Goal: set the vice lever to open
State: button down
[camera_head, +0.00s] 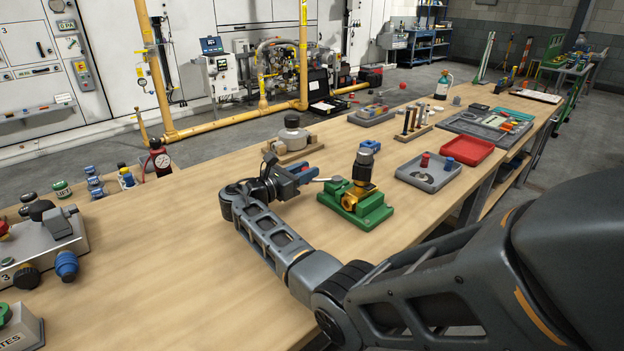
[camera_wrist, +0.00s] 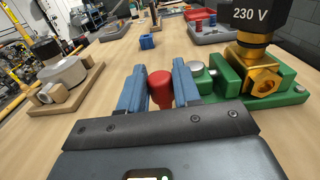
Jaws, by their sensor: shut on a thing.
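The green vice (camera_head: 368,212) stands on the wooden bench and holds a brass valve (camera_head: 362,178) with a black coil, marked 230 V in the wrist view (camera_wrist: 256,17). The vice shows at the right in the wrist view (camera_wrist: 227,88). The vice lever's red knob (camera_wrist: 160,86) sits between the blue fingers of my gripper (camera_wrist: 159,85), which is shut on it. In the head view my gripper (camera_head: 308,177) is just left of the vice; the red knob is hidden there. A metal part of the lever (camera_head: 328,180) shows between gripper and vice.
A grey round device on a wooden board (camera_head: 291,151) stands behind my gripper. A grey tray (camera_head: 412,180) with red and blue pieces and a red tray (camera_head: 467,150) lie right of the vice. A small blue block (camera_wrist: 147,41) lies beyond my fingers.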

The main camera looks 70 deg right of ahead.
jog(key=shift+w+d, duration=0.2)
jog(key=shift+d, duration=0.6)
jog(key=shift+w+d, duration=0.15)
jog(key=shift+d, duration=0.6)
jog(key=shift+d+f+b, duration=0.25)
jog(key=shift+d+b, duration=0.55)
jog(key=shift+d, duration=0.2)
jog(key=shift+w+d+b, duration=0.1)
jog(key=shift+d+b, duration=0.2)
jog(key=shift+b, duration=0.15)
jog(key=shift+d+f+m+g+y+b, duration=0.1)
jog(key=shift+d+m+g+y+b, duration=0.25)
jog(key=shift+g+b, duration=0.2)
jog(key=shift+d+m+g+y+b, duration=0.1)
jog(key=shift+m+g+y+b, duration=0.15)
jog(key=shift+m+g+b, duration=0.25)
jog(key=shift+s+d+m+g+y+b, duration=0.25)
jog(key=shift+m+g+y+b, duration=0.3)
jog(key=shift+g+b, duration=0.35)
jog(key=shift+d+r, duration=0.15)
jog(key=shift+r, duration=0.15)
jog(key=c, duration=1.2)
grip_release()
jog(key=shift+o, duration=0.6)
jog(key=shift+d, duration=0.2)
jog(key=shift+o, duration=0.9)
jog(key=shift+w+a, duration=0.1)
jog(key=shift+a, duration=0.05)
